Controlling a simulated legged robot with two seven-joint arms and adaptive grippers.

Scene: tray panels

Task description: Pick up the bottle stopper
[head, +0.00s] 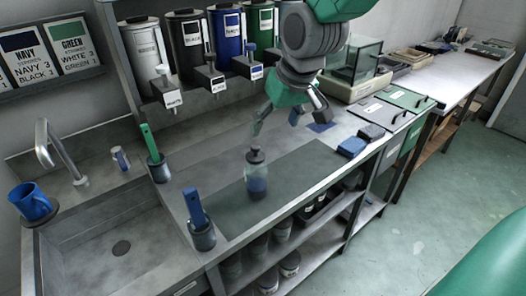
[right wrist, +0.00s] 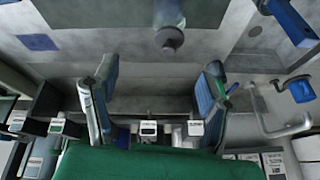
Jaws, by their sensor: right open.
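In the right wrist view the stopper (right wrist: 169,40) shows at the top, beyond my fingertips, with the bottle partly cut off by the frame edge. My right gripper (head: 287,112) is open and empty, above the counter, behind and a little right of the stopper, apart from it. Its two spread fingers also show in the right wrist view (right wrist: 158,85). My left gripper is not in view.
Dispensers with taps (head: 185,50) line the back wall. Holders with a green-handled tool (head: 150,145) and a blue-handled tool (head: 197,210) stand left of the mat. A blue sponge (head: 351,147) and a dark block (head: 371,132) lie right. A sink with a faucet (head: 62,150) is left.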

